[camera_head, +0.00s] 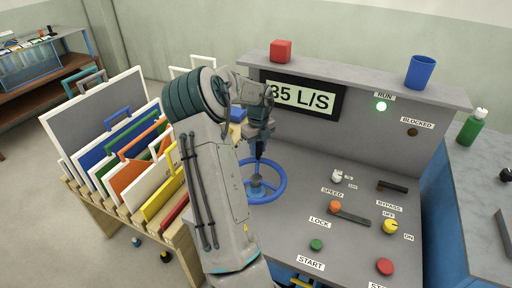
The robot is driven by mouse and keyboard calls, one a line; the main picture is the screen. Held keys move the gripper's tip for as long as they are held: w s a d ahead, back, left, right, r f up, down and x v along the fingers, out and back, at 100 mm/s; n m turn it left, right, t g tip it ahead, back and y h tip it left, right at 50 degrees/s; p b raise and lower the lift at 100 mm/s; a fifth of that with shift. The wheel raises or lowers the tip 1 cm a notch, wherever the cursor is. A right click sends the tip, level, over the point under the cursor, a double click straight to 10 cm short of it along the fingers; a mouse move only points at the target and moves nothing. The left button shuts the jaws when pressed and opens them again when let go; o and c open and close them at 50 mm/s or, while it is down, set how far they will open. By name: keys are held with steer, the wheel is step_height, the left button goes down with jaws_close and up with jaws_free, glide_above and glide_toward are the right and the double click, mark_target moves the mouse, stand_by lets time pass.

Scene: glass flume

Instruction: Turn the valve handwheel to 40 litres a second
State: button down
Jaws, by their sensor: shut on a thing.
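The blue valve handwheel (279,184) lies flat on the grey console, left of the switches. My gripper (260,158) reaches down to the wheel's far side and is shut on it; the fingertips are small and partly hidden by my arm. The display (302,96) on the console's upright panel reads 35 L/S; its left edge is partly covered by my arm. The green RUN lamp (381,106) is lit. The BLOCKED lamp (412,132) is dark.
Right of the wheel are the orange LOCK knob with its dark lever (352,217), a white SPEED knob (337,175), a BYPASS lever (393,187) and START and red (385,266) buttons. A red block (281,50) and blue cup (420,71) stand on the ledge. Framed panels (98,98) stand left.

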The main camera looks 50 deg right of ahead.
steer(key=shift+s, duration=0.15)
steer(key=c, duration=1.1)
jaws_free()
steer(key=shift+r, duration=0.55)
step_height(320, 180, up, 13)
steer(key=b, duration=0.1)
steer(key=shift+f+b, duration=0.15)
steer(key=shift+b, duration=0.25)
